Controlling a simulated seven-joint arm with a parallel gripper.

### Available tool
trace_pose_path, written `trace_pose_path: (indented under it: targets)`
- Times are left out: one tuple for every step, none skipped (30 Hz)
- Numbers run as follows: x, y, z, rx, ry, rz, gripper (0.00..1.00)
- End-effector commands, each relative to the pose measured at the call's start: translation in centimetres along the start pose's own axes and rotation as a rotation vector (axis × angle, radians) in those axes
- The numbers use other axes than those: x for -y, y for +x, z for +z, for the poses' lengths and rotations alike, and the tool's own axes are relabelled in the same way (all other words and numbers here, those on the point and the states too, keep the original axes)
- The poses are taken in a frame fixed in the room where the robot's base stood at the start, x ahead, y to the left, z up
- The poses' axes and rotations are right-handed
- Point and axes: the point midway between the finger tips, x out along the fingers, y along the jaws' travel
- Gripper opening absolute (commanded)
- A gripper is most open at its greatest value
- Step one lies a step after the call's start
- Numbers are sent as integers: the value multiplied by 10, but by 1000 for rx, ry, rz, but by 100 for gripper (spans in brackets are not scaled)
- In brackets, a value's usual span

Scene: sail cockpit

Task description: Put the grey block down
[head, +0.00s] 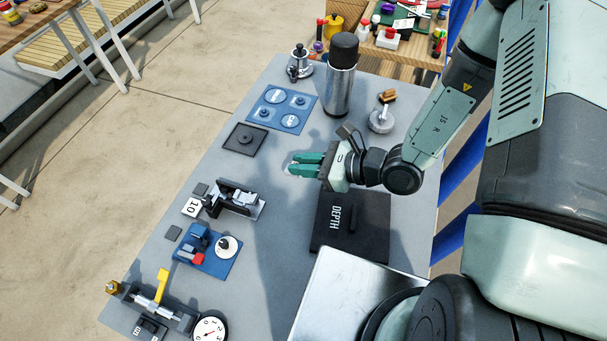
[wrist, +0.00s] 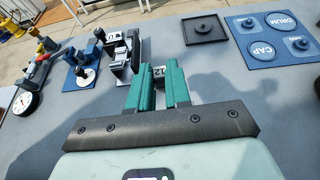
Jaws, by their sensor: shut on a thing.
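My gripper (head: 297,165) is above the grey table, left of the black DEPTH case. Its green fingers also show in the wrist view (wrist: 162,82). They are shut on a small block (wrist: 158,72) with a pale face marked "12", which I take as the grey block. Most of it is hidden between the fingers; in the head view only a pale edge shows at the fingertips. I cannot tell how high it is above the table.
A black DEPTH case (head: 340,238) lies beside my gripper. A square black tray (head: 245,139), a blue panel (head: 282,110), a metal clamp fixture (head: 236,200) and a blue fixture (head: 208,252) stand around. A tall flask (head: 340,85) stands behind. Bare tabletop lies between the tray and fixtures.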

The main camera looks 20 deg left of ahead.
Motion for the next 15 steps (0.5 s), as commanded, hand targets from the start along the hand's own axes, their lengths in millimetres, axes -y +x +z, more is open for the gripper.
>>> trace_pose_path:
  targets:
    - [0,-4,8,0,-2,-1,0]
    - [0,-5,11,0,-1,-1,0]
    - [0,-6,15,0,-2,-1,0]
    - [0,-7,18,0,-1,0,0]
    - [0,-8,20,0,0,0,0]
    - [0,-9,22,0,1,1,0]
    - [0,-10,23,0,1,1,0]
    - [0,-10,24,0,1,1,0]
    - [0,-10,25,0,1,1,0]
    - [0,-11,25,0,2,-1,0]
    - [2,-12,24,0,4,-6,0]
    - [4,-15,23,0,9,-17,0]
    - [8,-18,22,0,14,-29,0]
    - [12,-22,20,0,20,-45,0]
    - [19,-30,17,-1,31,-72,0]
